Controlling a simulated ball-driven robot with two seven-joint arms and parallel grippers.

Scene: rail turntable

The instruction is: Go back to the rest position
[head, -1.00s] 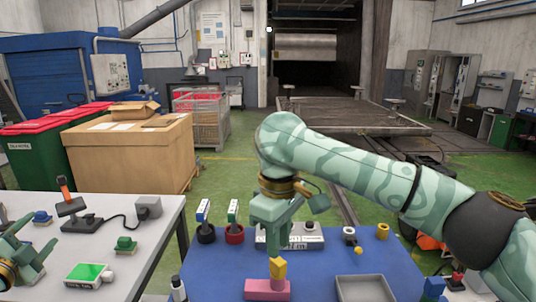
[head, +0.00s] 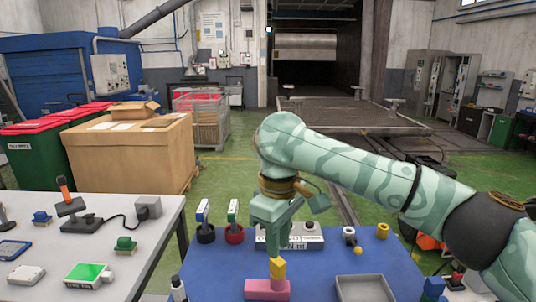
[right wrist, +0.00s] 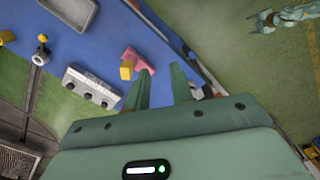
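My right gripper (head: 272,237) hangs over the blue mat, just behind and above a pink block (head: 267,290) with a yellow piece (head: 277,268) on it. In the right wrist view its two fingers (right wrist: 162,88) are apart with nothing between them. The pink block (right wrist: 137,61) and yellow piece (right wrist: 127,70) lie just beyond the left finger there. My left gripper is out of the head view. A green arm, apparently my left one, ends in a small gripper (right wrist: 265,21) in the right wrist view, too small to read.
The blue mat (head: 330,256) carries a grey tray (head: 365,287), a white box with dials (head: 308,237), and two upright pieces in round bases, black (head: 206,234) and red (head: 235,234). The pale left table (head: 147,236) holds a lever (head: 72,205), buttons and a green-screened device (head: 89,274).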

